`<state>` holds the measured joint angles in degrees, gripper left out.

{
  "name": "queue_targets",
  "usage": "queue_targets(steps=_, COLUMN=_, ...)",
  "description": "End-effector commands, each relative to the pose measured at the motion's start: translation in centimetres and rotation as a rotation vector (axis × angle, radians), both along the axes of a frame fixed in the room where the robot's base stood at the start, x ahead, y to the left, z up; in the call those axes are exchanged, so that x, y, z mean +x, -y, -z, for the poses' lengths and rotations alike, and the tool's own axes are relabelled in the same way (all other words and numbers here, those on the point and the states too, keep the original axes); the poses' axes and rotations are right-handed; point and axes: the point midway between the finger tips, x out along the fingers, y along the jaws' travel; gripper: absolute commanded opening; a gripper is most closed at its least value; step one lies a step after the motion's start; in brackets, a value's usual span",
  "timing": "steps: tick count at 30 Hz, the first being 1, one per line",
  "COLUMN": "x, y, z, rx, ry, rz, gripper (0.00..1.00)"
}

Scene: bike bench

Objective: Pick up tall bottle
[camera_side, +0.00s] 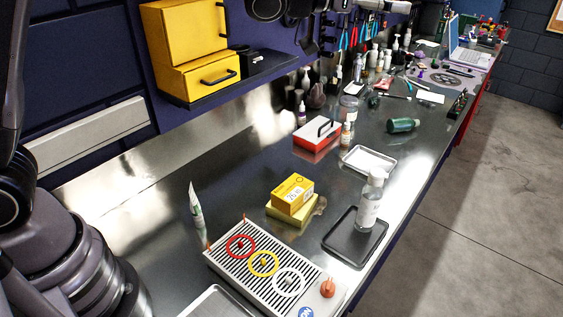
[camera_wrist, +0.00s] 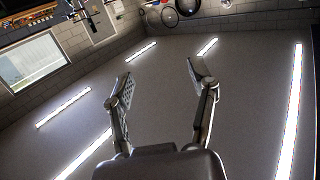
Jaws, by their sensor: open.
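A tall clear bottle (camera_side: 368,208) with a white label and a pale cap stands upright on a black tray (camera_side: 338,252) near the bench's front edge in the side view. My gripper (camera_wrist: 162,80) shows in the wrist view with its two fingers wide apart and nothing between them. Behind the fingers there is only a grey surface with bright light strips and a wall with a window, so the bottle is not in the wrist view. Dark arm parts hang at the top of the side view, well away from the bottle; the fingertips are not clear there.
Yellow boxes (camera_side: 292,194) lie left of the bottle. A slatted tray with coloured rings (camera_side: 262,263) is in front. A silver tray (camera_side: 370,160) lies behind the bottle, and a green bottle (camera_side: 403,125) lies farther back. A shelf with yellow bins (camera_side: 186,45) overhangs the bench.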

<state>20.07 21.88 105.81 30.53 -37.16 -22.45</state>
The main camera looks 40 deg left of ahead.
Motion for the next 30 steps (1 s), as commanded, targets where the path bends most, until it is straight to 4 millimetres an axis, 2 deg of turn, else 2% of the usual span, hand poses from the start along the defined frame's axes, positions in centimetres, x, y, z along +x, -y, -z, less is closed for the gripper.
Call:
queue_targets(steps=1, x=0.2, y=2.0, z=1.3, rx=-0.026, ry=0.012, rz=0.060, gripper=0.57)
queue_targets(steps=3, x=0.1, y=4.6, z=2.7, rx=-0.073, ry=0.036, rz=0.146, gripper=0.57)
queue_targets(steps=6, x=0.0, y=3.9, z=9.5, rx=-0.065, ry=0.023, rz=0.125, gripper=0.57)
queue_targets(steps=8, x=0.0, y=3.9, z=13.1, rx=-0.065, ry=0.023, rz=0.124, gripper=0.57)
queue_targets(steps=12, x=0.0, y=3.8, z=21.3, rx=-0.063, ry=0.026, rz=0.121, gripper=0.57)
queue_targets(steps=16, x=0.0, y=3.7, z=27.6, rx=-0.065, ry=0.034, rz=0.122, gripper=0.57)
queue_targets(steps=18, x=0.0, y=3.7, z=29.8, rx=-0.065, ry=0.038, rz=0.121, gripper=0.57)
queue_targets(steps=21, x=0.1, y=3.7, z=31.7, rx=-0.067, ry=0.040, rz=0.121, gripper=0.57)
queue_targets(steps=30, x=0.1, y=3.7, z=35.0, rx=-0.067, ry=0.042, rz=0.121, gripper=0.57)
